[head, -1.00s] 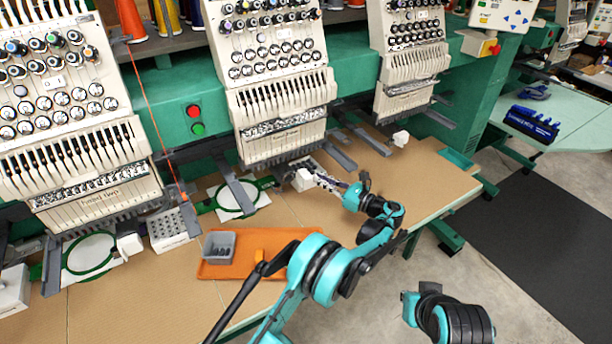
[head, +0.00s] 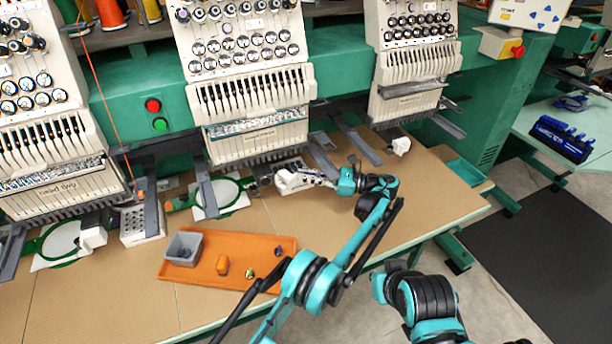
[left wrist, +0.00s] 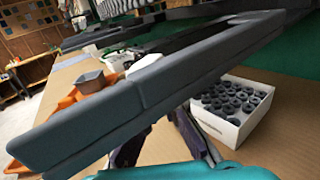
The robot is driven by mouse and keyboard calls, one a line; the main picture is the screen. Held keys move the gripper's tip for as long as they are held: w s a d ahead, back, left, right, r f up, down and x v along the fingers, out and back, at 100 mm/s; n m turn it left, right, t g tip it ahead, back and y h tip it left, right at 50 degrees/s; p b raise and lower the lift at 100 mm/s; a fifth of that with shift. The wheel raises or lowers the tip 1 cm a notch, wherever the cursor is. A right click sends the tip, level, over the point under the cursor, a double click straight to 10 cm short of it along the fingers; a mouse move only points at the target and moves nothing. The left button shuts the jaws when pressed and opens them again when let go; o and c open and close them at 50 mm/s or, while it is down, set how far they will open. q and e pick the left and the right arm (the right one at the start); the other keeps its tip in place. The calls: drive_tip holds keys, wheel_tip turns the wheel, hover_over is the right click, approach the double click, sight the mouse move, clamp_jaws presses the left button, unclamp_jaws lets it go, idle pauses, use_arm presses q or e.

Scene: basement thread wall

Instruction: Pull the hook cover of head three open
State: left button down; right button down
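Three embroidery heads stand in a row in the head view: left (head: 60,150), middle (head: 255,100) and right (head: 415,75). I cannot read which is head three. White blocks that look like hook covers show low by the left head (head: 92,238), the middle head (head: 287,182) and the right head (head: 401,146). My left gripper (head: 318,179) is at the right side of the middle block, close to or touching it. In the left wrist view its fingers (left wrist: 162,135) show apart at their bases; a grey bar hides their tips. My right gripper is outside the views.
An orange tray (head: 205,268) with a grey bin (head: 184,248) lies on the table. Grey arms (head: 206,190) and green hoops (head: 220,197) jut out below the heads. A white box of dark round parts (left wrist: 232,112) stands close to my left gripper. The table's right part is clear.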

use_arm(q)
drive_tip(key=shift+w+a, duration=0.15)
drive_tip(key=shift+a, duration=0.35)
drive_tip(key=c, duration=1.7)
unclamp_jaws()
drive_tip(key=shift+a, duration=0.35)
drive_tip(key=shift+d, duration=0.25)
